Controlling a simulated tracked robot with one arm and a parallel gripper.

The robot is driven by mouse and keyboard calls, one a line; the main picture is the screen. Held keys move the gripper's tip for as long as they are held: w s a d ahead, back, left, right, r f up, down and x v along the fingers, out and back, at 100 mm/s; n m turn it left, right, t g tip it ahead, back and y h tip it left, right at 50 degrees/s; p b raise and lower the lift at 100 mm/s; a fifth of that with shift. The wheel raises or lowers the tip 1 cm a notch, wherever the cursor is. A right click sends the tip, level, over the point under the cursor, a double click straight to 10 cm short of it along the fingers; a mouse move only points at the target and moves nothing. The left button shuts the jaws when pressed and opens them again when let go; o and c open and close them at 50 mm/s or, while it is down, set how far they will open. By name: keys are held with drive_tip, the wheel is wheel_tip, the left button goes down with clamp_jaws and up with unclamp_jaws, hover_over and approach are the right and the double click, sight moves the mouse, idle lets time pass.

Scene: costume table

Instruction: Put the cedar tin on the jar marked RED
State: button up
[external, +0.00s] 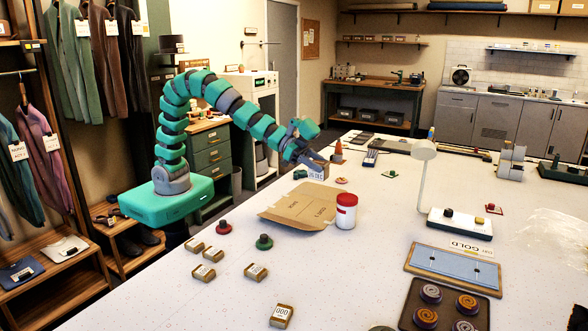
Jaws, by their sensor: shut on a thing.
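My gripper (318,162) is at the end of my teal arm, over the far left part of the table. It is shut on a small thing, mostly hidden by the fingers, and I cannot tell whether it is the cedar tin. A pale box-like shape with dark lettering (316,174) shows just below the fingers. A white jar with a red lid (346,211) stands upright, nearer the camera than my gripper and apart from it. Its lettering is too small to read. Several small brown tins with pale labels, one here (281,316), lie at the front left, their names unreadable.
A flat brown cardboard sheet (300,204) lies left of the jar. Dark knobs, one red-based (224,227) and one green-based (264,242), stand near the tins. A white lamp (423,165), a blue-topped tray (453,268) and a dark tray of round pieces (448,308) are to the right.

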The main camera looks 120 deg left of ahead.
drive_tip(key=w, duration=0.3)
drive_tip(key=w+p, duration=0.1)
drive_tip(key=w, duration=0.6)
drive_tip(key=shift+w+a+f, duration=0.1)
drive_tip(key=shift+a+f, duration=0.05)
drive_tip(key=shift+f, duration=0.25)
drive_tip(key=shift+w+f, duration=0.15)
drive_tip(key=shift+f+b, duration=0.5)
drive_tip(key=shift+f, duration=1.15)
drive_tip(key=o, duration=1)
drive_tip(key=shift+f, duration=0.1)
